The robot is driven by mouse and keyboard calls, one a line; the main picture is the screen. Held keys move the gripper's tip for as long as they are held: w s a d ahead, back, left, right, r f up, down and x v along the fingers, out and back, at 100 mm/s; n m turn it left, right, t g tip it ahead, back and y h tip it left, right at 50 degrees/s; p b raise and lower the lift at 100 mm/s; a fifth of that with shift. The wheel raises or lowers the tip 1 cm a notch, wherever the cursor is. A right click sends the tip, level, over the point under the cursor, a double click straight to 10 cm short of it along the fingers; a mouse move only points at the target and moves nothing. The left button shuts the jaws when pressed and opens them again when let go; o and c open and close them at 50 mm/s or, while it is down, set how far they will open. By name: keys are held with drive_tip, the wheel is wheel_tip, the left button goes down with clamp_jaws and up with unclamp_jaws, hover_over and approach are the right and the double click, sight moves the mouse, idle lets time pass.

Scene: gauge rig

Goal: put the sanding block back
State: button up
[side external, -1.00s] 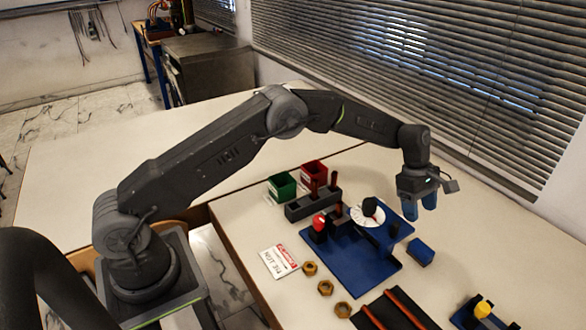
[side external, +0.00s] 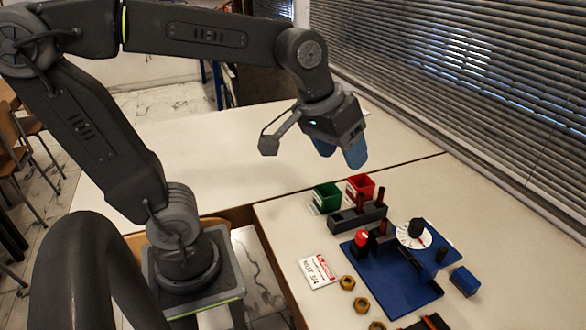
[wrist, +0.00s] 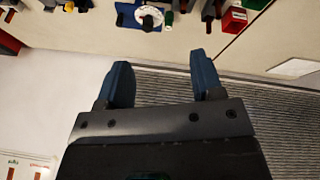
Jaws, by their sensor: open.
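A small blue block (side external: 465,281), which looks like the sanding block, lies on the table just right of the blue base plate (side external: 385,289) of the gauge rig. My gripper (side external: 341,155) is open and empty, high above the table, to the left of and behind the rig, well away from the block. In the wrist view its two blue fingers (wrist: 160,60) stand apart with nothing between them. The rig's white dial (side external: 405,239) shows at the top of the wrist view too (wrist: 148,18). I cannot make out the block surely there.
A green bin (side external: 326,197) and a red bin (side external: 360,187) stand behind a grey rack (side external: 345,222). A red knob (side external: 362,238) stands on the plate. A sign card (side external: 318,271) and several brass nuts (side external: 348,282) lie in front. The far-left tabletop is bare.

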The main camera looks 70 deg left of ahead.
drive_tip(key=s+a+f+m+t, duration=0.1)
drive_tip(key=s+f+m, duration=0.2)
drive_tip(key=s, duration=0.4)
drive_tip(key=shift+s+a+y, duration=0.25)
drive_tip(key=shift+s+y, duration=0.15)
drive_tip(key=shift+c, duration=0.2)
idle(1.5)
